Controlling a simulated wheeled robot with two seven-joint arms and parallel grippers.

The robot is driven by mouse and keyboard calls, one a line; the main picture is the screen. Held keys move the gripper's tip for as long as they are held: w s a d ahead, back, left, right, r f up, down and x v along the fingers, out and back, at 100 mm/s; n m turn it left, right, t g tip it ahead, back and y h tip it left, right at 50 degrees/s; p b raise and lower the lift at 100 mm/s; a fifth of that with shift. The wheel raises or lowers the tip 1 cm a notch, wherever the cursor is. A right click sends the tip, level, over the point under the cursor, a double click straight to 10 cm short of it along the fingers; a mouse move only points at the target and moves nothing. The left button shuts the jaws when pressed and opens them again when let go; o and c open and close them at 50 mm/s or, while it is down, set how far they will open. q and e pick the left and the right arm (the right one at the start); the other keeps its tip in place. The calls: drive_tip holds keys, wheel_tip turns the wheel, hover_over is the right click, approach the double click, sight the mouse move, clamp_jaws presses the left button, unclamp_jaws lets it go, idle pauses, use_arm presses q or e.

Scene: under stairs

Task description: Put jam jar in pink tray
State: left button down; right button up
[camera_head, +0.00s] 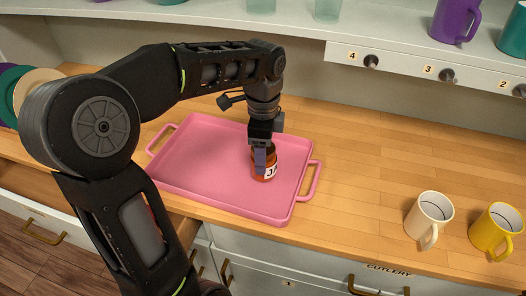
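The jam jar (269,171), amber with a white label, is upright within the right part of the pink tray (205,165). I cannot tell whether its base touches the tray floor. The tray lies on the wooden counter, a handle at each end. My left gripper (262,160) points down at the jar from above, with a finger in front of the jar's left side. The other finger and the jar's top are hidden, so I cannot tell whether the grip is closed on it. My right gripper is not in view.
A white mug (430,215) and a yellow mug (495,230) stand on the counter at right. Numbered hooks (371,61) line the shelf edge, with cups (455,20) above. Plates (35,85) stand at far left. The counter between tray and mugs is clear.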

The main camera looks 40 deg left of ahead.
use_arm(q)
drive_tip(key=shift+f, duration=0.15)
drive_tip(key=shift+c, duration=2)
unclamp_jaws()
wheel_tip(320, 180, up, 7)
drive_tip(key=shift+f, duration=0.2)
wheel_tip(320, 180, up, 6)
drive_tip(key=p, duration=0.5)
drive_tip(key=shift+f, duration=0.1)
